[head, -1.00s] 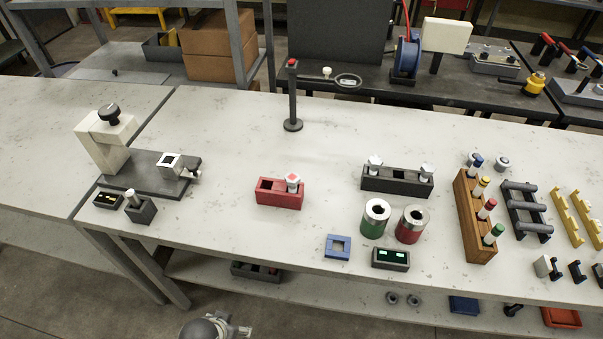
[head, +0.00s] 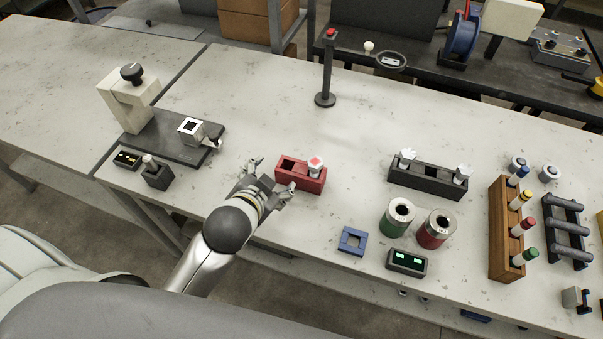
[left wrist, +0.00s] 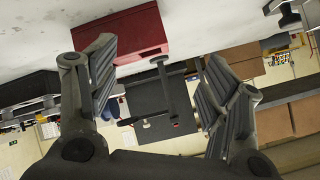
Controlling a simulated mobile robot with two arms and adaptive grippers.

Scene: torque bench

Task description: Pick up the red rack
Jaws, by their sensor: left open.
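The red rack (head: 301,174) lies on the pale bench near its front edge. It has one empty dark square socket at its left and a white block with a red top (head: 316,164) in its right end. My left gripper (head: 272,176) is open and empty, just left of the rack, with its fingers spread toward the rack's left end. In the left wrist view the red rack (left wrist: 135,33) shows at the top, partly behind the left finger of the open gripper (left wrist: 155,95). I see no contact. My right gripper is not in view.
A black rack (head: 428,178), green and red cylinders (head: 398,216), a blue square frame (head: 352,240) and a small display box (head: 407,262) stand to the right. A press-like fixture (head: 130,105) is at left. A black post (head: 326,80) stands behind the rack.

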